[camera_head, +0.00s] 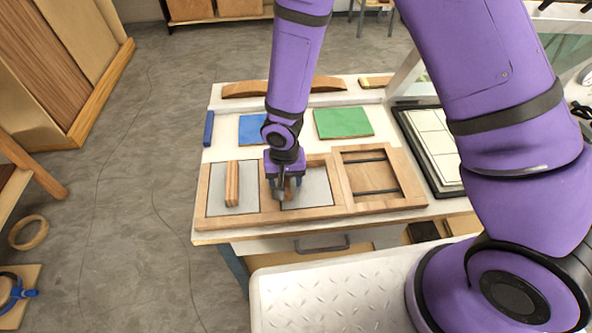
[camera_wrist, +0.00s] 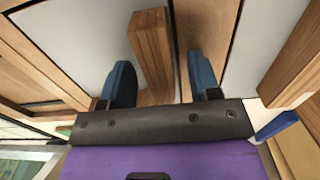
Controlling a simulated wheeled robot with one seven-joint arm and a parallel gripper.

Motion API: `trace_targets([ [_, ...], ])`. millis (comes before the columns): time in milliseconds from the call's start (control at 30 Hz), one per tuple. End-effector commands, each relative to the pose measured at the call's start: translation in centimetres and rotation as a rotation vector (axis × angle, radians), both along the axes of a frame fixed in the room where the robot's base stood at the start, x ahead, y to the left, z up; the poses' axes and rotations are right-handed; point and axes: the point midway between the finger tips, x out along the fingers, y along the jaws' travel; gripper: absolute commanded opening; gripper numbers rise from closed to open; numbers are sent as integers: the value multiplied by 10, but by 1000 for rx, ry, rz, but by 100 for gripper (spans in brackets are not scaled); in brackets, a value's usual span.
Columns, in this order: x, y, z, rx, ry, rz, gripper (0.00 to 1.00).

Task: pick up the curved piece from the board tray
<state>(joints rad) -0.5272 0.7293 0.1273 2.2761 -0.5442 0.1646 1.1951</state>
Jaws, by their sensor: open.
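The wooden board tray (camera_head: 335,211) lies at the table's front with three compartments. A brown wooden piece (camera_wrist: 152,52) stands in the grey-floored middle compartment, mostly hidden behind my gripper in the head view. I take it for the curved piece, though its bend hardly shows. My gripper (camera_head: 285,190) points down over this compartment. In the wrist view its blue fingers are open, one on each side of the piece, with gaps visible. Another wooden piece (camera_head: 232,184) stands in the left compartment. It also shows at the right of the wrist view (camera_wrist: 308,55).
The right compartment holds two dark rods (camera_head: 370,175). Behind the tray are a blue sheet (camera_head: 250,129), a green sheet (camera_head: 342,122) and an arched wooden strip (camera_head: 240,89). A small blue block (camera_head: 208,128) lies left. A black-framed panel (camera_head: 432,145) lies right.

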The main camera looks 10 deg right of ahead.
Motion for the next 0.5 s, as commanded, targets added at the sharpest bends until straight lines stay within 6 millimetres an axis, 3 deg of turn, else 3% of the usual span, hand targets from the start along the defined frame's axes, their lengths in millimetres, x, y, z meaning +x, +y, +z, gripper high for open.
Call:
trace_targets([
  [267, 0, 0, -3, 1, -1, 0, 57],
  [367, 0, 0, -3, 1, -1, 0, 38],
  [500, 0, 0, -3, 1, -1, 0, 6],
])
